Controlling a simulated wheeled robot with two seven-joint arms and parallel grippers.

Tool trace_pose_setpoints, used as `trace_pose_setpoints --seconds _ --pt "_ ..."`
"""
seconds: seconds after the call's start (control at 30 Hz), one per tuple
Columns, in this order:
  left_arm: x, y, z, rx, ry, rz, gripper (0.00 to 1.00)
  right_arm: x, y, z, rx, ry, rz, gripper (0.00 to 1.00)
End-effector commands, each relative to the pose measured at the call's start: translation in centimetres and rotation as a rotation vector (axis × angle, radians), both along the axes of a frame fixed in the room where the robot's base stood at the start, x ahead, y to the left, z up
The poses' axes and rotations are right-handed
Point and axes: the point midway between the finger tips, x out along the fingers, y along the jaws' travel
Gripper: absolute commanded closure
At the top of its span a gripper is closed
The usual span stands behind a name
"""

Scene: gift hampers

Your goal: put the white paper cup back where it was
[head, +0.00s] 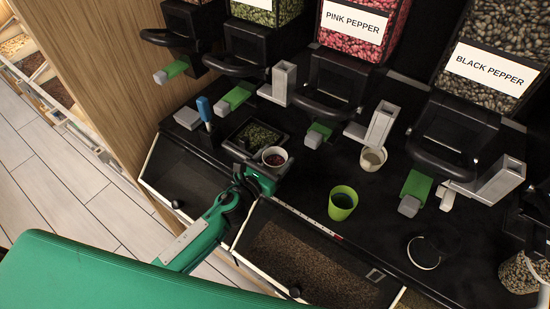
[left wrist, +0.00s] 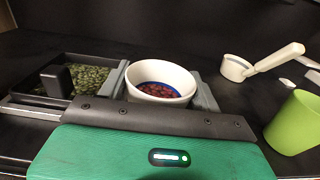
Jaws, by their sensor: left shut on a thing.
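The white paper cup (head: 275,157) is between the jaws of my left gripper (head: 268,166). Dark red peppercorns lie inside it. In the left wrist view the cup (left wrist: 160,80) stands upright between the two grey fingers, and its lower part is hidden behind my gripper's body. The cup is just right of a black tray of green peppercorns (head: 258,134). I cannot tell whether its base touches the counter. My right gripper is not in view.
A green cup (head: 342,203) stands to the right, with a small white round container (head: 372,159) behind it. A blue-handled tool (head: 204,110) is left of the tray. Pepper dispensers (head: 341,75) line the back. Open bins (head: 300,258) lie in front. Black counter between the cups is clear.

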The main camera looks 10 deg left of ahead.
Motion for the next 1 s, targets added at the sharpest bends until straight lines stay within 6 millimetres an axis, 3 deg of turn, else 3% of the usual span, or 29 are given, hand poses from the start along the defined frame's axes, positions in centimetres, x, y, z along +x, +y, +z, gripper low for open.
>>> trace_pose_setpoints --seconds 0.07,0.1,0.2,0.6,1.0 --pt "0.0 0.0 -0.4 0.000 0.000 0.000 0.61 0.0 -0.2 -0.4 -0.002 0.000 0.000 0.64" --pt "0.0 0.0 -0.3 0.000 0.000 0.000 0.29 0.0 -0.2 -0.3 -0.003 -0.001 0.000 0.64" --pt "0.0 0.0 -0.2 0.000 0.000 0.000 0.13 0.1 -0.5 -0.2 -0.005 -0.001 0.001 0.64" --pt "-0.2 0.1 0.1 0.000 0.001 0.000 0.13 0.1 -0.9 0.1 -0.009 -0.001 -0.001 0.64" --pt "-7.1 2.9 -0.3 0.001 0.002 -0.001 0.13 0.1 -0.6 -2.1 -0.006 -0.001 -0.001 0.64"
